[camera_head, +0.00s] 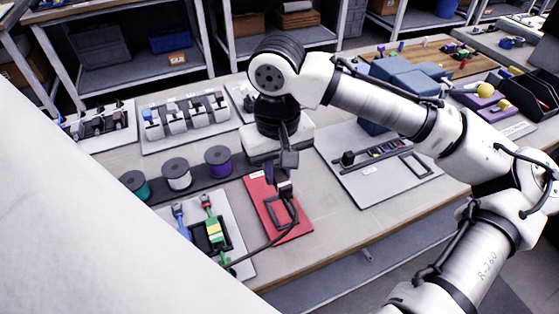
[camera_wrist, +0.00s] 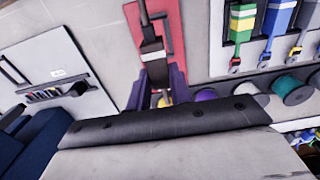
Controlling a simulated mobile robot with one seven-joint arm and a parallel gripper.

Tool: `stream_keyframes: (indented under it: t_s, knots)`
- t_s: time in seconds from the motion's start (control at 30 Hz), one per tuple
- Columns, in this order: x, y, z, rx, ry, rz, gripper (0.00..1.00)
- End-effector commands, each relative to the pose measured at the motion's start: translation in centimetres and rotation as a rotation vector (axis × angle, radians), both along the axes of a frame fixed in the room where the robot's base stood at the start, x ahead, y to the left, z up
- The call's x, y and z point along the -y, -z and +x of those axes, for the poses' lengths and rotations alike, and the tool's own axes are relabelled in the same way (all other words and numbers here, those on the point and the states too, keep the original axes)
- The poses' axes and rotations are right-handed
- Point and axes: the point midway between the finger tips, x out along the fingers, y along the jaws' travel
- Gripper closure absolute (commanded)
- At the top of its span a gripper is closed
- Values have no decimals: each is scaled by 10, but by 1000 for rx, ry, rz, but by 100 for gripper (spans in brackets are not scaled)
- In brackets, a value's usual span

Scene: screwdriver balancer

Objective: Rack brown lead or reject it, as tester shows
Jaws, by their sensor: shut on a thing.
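My gripper (camera_head: 277,176) is shut on a dark brown lead (camera_head: 286,190) above the red board (camera_head: 262,196), pointing down. In the wrist view the purple fingers of my gripper (camera_wrist: 158,88) hold the dark lead (camera_wrist: 152,52) by its plug, and the red board (camera_wrist: 184,25) lies beyond. A dark cable runs from the lead toward the front left. I cannot tell whether the lead touches the board. Left of it, a grey panel (camera_head: 240,262) carries a green-yellow plug (camera_head: 214,230) and a blue plug (camera_head: 179,215). No tester reading is legible.
Teal, white (camera_head: 177,174) and purple (camera_head: 218,160) spools stand in a row behind the grey panel. Racks (camera_head: 188,141) with several leads stand at the back left. A light panel (camera_head: 388,192) with a coloured strip lies to the right. Bench space in front of the red board is clear.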

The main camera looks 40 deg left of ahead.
Motion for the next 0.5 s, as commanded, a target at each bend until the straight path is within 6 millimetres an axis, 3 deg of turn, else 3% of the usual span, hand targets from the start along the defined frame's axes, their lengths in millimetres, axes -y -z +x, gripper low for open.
stream_keyframes:
  t_s: [0.5]
  knots:
    - [0,58,0,-3,0,2,100]
